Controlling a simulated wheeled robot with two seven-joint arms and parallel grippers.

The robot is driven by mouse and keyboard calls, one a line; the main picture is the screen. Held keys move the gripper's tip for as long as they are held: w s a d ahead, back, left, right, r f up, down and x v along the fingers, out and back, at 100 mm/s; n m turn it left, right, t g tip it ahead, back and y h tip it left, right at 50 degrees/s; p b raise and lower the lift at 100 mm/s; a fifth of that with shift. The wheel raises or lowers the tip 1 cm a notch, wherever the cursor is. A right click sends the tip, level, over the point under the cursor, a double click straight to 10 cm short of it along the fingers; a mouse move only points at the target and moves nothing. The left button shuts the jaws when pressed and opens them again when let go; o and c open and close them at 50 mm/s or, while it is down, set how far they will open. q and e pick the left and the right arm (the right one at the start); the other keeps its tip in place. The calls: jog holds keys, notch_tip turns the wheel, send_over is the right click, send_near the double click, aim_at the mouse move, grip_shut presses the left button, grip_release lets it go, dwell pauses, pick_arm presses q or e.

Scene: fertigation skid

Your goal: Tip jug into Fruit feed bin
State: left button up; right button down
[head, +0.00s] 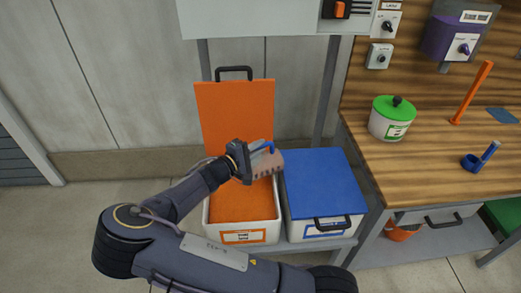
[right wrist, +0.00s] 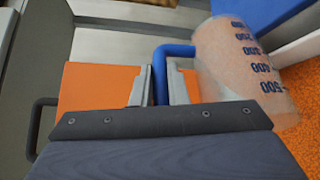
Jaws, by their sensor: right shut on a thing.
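The clear jug (head: 268,163) with a blue handle is tilted well over above the open bin. My right gripper (head: 252,160) is shut on its handle. In the right wrist view the jug (right wrist: 240,62) shows blue volume marks, and the gripper (right wrist: 162,88) pinches the blue handle (right wrist: 176,52). The jug looks pinkish; I cannot tell how much is inside. The white bin (head: 243,237) with the orange label stands below, its orange lid (head: 235,105) raised and orange material (head: 240,205) inside. The label's wording is too small to read. My left gripper is not in view.
A white bin with a shut blue lid (head: 322,185) stands right beside the open bin. The wooden bench (head: 430,170) at right holds a green-lidded pot (head: 390,120) and a blue scoop (head: 480,158). A grey panel (head: 260,18) is above the bins.

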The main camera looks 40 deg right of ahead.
jog(key=shift+w+a+f+n+h+b, duration=0.1)
jog(key=shift+a+n+h+b, duration=0.05)
jog(key=shift+a+h+b, duration=0.3)
jog(key=shift+w+a+f+n+h+b, duration=0.15)
jog(key=shift+a+h+b, duration=0.1)
jog(key=shift+a+b, duration=0.2)
jog(key=w+a+n+t+h+b, duration=0.1)
jog(key=a+n+t+h+b, duration=0.1)
jog(key=a+h+b, duration=0.3)
jog(key=shift+w+a+n+b, duration=0.15)
jog(key=shift+a+n+b, duration=0.4)
jog(key=shift+a, duration=0.3)
jog(key=shift+f, duration=0.15)
dwell(2.0)
